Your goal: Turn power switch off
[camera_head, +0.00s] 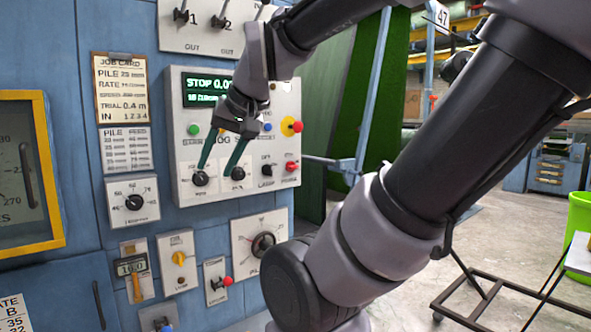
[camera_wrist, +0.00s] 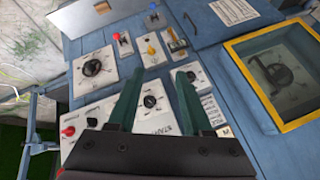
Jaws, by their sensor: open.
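The control panel (camera_head: 180,130) is a light grey box on a blue wall, with a green display reading STOP. At its lower right is a switch with a red knob (camera_head: 291,166); its blurred label seems to read POWER. A red knob also shows at the left in the wrist view (camera_wrist: 69,131). My gripper (camera_head: 217,167) is open and empty, its two green fingers apart in front of the panel's lower left. The red knob is to the right of the fingers, not touched. In the wrist view, a black dial (camera_wrist: 150,101) shows between the fingers (camera_wrist: 160,78).
A black switch (camera_head: 267,170) sits just left of the red knob. A red and yellow stop button (camera_head: 290,126) is above it. Beneath the panel are a large dial (camera_head: 263,243), a yellow switch (camera_head: 180,258) and a red-tipped lever (camera_head: 225,282). A blue post (camera_head: 370,95) stands right.

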